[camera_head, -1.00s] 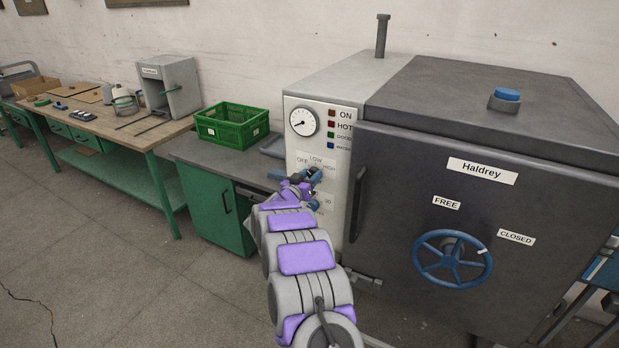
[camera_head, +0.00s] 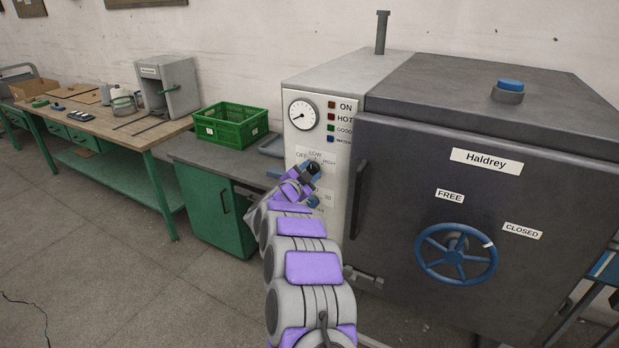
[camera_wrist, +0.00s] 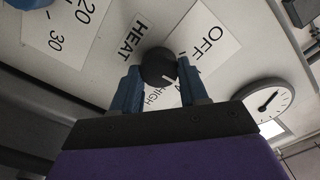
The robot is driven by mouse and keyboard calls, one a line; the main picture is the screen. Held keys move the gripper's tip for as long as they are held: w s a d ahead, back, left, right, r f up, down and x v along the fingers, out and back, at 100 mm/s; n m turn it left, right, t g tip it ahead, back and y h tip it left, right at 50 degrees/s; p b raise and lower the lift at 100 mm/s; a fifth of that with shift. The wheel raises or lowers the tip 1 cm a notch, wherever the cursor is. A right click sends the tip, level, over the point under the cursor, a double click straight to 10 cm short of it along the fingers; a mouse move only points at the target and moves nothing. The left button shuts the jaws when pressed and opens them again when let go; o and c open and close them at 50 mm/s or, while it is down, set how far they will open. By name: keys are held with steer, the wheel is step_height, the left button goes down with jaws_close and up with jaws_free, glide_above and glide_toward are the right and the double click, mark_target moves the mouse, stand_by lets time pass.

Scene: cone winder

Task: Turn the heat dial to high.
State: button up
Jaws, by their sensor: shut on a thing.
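The heat dial (camera_wrist: 158,66) is a round black knob with a white mark, on the light panel beside the dark oven door. In the wrist view, the mark points to the lower right, between the OFF label (camera_wrist: 210,36) and the HIGH label (camera_wrist: 157,95); the lettering there is partly hidden by a finger. My gripper (camera_wrist: 160,76) has its two blue fingers on either side of the dial and is shut on it. In the head view, my gripper (camera_head: 305,174) is at the panel and covers part of the dial and its scale.
The gauge (camera_head: 303,115) and indicator lamps are above the dial. A second dial scale (camera_wrist: 62,32) with numbers is close by. The door handle (camera_head: 357,200) and blue handwheel (camera_head: 456,254) are to the right. A green crate (camera_head: 231,125) stands left on a bench.

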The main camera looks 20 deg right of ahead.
steer(key=m+b, duration=0.1)
steer(key=m, duration=0.1)
steer(key=m+b, duration=0.1)
steer(key=b, duration=0.1)
steer(key=shift+f+m, duration=0.3)
steer(key=shift+m, duration=0.1)
steer(key=m+b, duration=0.3)
steer(key=shift+f+m, duration=0.1)
steer(key=shift+m, duration=0.2)
steer(key=m+b, duration=0.1)
steer(key=m, duration=0.2)
steer(key=shift+s+f+m+b, duration=0.1)
steer(key=shift+m+b, duration=0.2)
steer(key=shift+m, duration=0.9)
steer(key=o, duration=1)
steer(key=shift+o, duration=0.3)
steer(key=shift+r, duration=0.2)
